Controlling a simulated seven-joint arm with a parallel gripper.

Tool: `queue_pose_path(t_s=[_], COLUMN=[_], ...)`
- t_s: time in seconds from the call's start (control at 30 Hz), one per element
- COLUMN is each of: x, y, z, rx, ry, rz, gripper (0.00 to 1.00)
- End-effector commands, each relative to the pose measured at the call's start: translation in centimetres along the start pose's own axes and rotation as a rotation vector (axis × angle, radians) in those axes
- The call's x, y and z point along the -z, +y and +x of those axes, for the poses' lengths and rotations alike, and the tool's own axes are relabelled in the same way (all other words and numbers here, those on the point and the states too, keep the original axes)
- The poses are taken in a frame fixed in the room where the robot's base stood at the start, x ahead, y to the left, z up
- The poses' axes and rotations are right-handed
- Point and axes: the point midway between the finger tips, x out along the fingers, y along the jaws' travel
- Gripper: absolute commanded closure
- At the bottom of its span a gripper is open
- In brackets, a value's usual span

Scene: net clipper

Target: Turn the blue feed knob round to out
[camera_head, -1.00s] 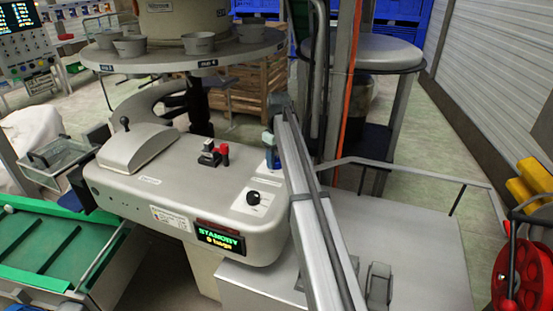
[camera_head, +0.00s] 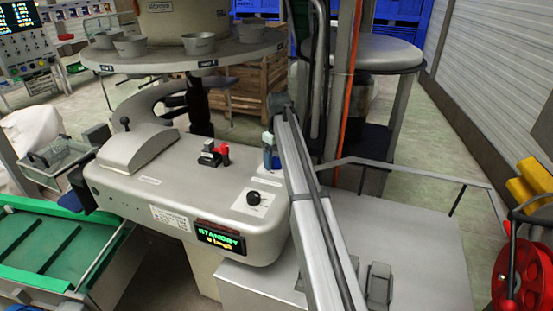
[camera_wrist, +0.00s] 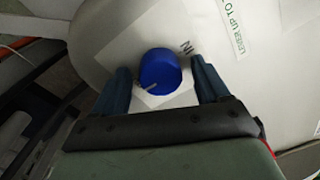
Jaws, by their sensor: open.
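The blue feed knob (camera_wrist: 160,70) shows in the wrist view as a round blue cap on a white label plate (camera_wrist: 182,98). Its pale pointer line faces the lower left, away from the "IN" mark at the upper right. Lettering at the lower left of the knob is mostly covered and unreadable. My gripper (camera_wrist: 160,64) is open, with one blue-grey finger left of the knob and one right of it. Gaps show between fingers and knob. In the head view my gripper (camera_head: 270,152) is low over the machine's right end; the knob cannot be told apart there.
On the grey machine housing (camera_head: 150,190) are a black knob (camera_head: 254,198), a red-and-black lever (camera_head: 214,153) and a display reading STANDBY (camera_head: 220,238). A round carousel with cups (camera_head: 185,60) stands behind. A grey rail (camera_head: 400,165) runs to the right.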

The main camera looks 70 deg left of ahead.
Motion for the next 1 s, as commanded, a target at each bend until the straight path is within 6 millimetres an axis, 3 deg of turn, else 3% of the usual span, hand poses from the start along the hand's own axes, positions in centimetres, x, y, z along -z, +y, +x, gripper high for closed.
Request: queue_pose_path(t_s=[0.27, 0.7, 1.0], x=[0.1, 0.1, 0.1], y=[0.1, 0.1, 0.0], z=[-1.4, -9.6, -13.2], rx=[-0.001, -0.001, 0.000], ry=[0.001, 0.002, 0.000], rz=[0.001, 0.000, 0.000], gripper=[0.25, 0.25, 0.25])
